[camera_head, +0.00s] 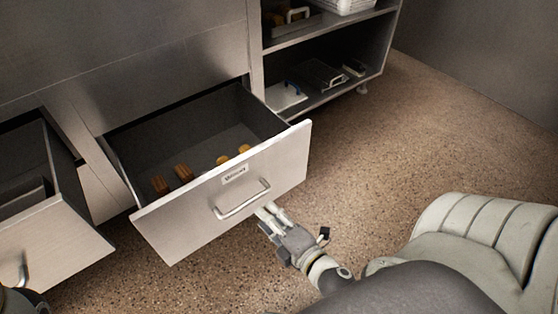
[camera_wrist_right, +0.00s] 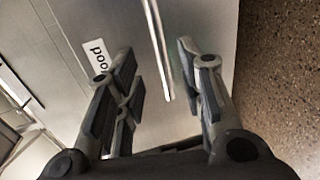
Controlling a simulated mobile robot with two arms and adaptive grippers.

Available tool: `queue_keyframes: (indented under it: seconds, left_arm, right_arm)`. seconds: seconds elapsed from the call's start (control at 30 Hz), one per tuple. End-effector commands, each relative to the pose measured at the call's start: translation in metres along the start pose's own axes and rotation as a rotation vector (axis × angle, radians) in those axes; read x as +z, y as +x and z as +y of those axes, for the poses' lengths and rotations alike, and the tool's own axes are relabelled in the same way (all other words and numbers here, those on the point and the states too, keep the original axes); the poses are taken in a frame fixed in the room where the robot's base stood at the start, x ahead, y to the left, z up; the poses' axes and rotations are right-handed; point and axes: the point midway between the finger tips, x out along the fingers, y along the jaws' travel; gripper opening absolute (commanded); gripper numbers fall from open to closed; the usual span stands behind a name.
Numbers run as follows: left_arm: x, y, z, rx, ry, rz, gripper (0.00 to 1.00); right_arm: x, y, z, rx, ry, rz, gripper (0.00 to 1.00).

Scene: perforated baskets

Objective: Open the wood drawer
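The wood drawer (camera_head: 165,232) stands pulled out of the metal cabinet, with its inside showing. Its label (camera_wrist_right: 98,55) reads "ood" in the right wrist view, the rest being cut off or hidden. Its bar handle (camera_head: 243,201) is on the front panel. My right gripper (camera_head: 265,210) is just below the right end of the handle in the head view. In the right wrist view its fingers (camera_wrist_right: 156,55) are spread apart, with the handle (camera_wrist_right: 158,45) between them and a gap on either side. My left gripper does not show clearly.
Several brown and yellowish wooden pieces (camera_head: 182,173) lie in the drawer. Another open drawer (camera_head: 55,250) is at the left. Open shelves (camera_head: 330,38) with trays stand at the back right. The speckled floor (camera_head: 430,130) at the right is clear.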

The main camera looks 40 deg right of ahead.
Motion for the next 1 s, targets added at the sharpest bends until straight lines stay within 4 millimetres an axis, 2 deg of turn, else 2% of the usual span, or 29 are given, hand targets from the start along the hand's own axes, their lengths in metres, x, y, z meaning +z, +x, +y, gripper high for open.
queue_keyframes:
  seconds: [0.1, 0.3, 0.9, 1.0]
  left_arm:
    - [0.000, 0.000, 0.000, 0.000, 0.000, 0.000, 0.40]
    - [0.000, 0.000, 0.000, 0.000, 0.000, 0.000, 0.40]
    - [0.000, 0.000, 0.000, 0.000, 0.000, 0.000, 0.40]
    - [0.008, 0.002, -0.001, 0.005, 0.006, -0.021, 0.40]
  right_arm:
    - [0.000, -0.018, -0.001, -0.003, 0.003, -0.003, 0.35]
    - [0.000, -0.033, 0.000, -0.001, 0.000, -0.001, 0.35]
    - [0.000, -0.036, 0.000, 0.000, 0.000, 0.000, 0.35]
    - [0.000, -0.036, 0.001, -0.006, 0.010, 0.002, 0.35]
